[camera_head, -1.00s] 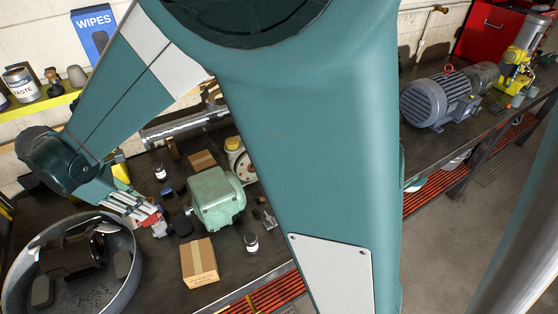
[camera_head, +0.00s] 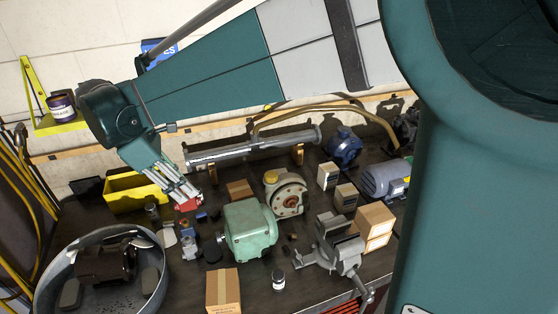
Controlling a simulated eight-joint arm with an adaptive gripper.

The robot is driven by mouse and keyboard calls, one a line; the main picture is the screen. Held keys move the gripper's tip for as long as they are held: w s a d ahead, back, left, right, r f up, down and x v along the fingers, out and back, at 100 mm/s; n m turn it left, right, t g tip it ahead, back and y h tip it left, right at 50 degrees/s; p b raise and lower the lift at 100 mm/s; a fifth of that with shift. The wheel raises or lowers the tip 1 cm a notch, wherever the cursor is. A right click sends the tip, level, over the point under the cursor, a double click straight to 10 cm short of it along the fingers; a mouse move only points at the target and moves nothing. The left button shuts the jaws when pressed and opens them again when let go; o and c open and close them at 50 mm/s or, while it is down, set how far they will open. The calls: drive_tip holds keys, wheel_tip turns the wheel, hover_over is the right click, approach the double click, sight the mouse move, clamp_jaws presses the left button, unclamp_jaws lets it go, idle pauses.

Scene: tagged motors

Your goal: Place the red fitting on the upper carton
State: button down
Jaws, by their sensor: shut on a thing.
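My gripper (camera_head: 187,198) is at the left, above the back part of the bench, and is shut on the red fitting (camera_head: 189,205). Only a small part of the fitting shows below the fingers. Two cartons are stacked at the right of the bench: the upper carton (camera_head: 375,217) sits on the lower carton (camera_head: 378,243). Both are tan and stand well to the right of my gripper, beyond the green motor (camera_head: 250,229).
Other cartons lie at the front (camera_head: 222,291) and behind the green motor (camera_head: 239,190). A grey vise (camera_head: 338,250) stands just left of the stack. A yellow bin (camera_head: 136,193) is left of my gripper. A large round pan (camera_head: 60,262) is at front left.

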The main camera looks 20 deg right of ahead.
drive_tip(key=w+d+p, duration=0.1)
drive_tip(key=w+d, duration=0.2)
drive_tip(key=d, duration=2.9)
drive_tip(key=s+d, duration=0.5)
drive_tip(key=d, duration=0.5)
drive_tip(key=s+d+p, duration=0.1)
drive_tip(key=s+d, duration=0.3)
drive_tip(key=d, duration=0.6)
drive_tip(key=s+d, duration=0.5)
drive_tip(key=d, duration=0.4)
drive_tip(key=shift+w+d+f, duration=0.1)
drive_tip(key=shift+w+f, duration=0.05)
drive_tip(key=shift+f, duration=2.35)
drive_tip(key=shift+f, duration=0.1)
drive_tip(key=shift+f, duration=2.8)
